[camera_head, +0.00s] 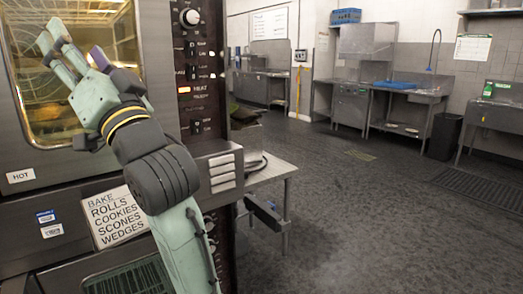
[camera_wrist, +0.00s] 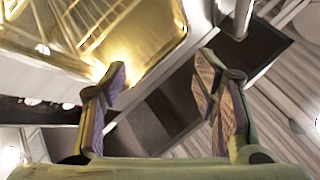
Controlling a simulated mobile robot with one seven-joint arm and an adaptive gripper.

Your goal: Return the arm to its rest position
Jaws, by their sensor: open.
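My gripper (camera_head: 56,38) is raised at the upper left of the head view, in front of the oven's glass door (camera_head: 40,120). Its fingers point up and to the left. In the wrist view my gripper (camera_wrist: 163,75) shows its two padded fingers spread wide, with nothing between them. A lit, yellowish interior with a wire rack (camera_wrist: 85,25) shows at the upper left of the wrist view. Whether the fingers touch the oven I cannot tell.
A low metal table (camera_head: 268,172) is beside the oven. Steel sinks and benches (camera_head: 402,92) and a black bin (camera_head: 443,136) stand along the back. The floor (camera_head: 370,220) at right is clear.

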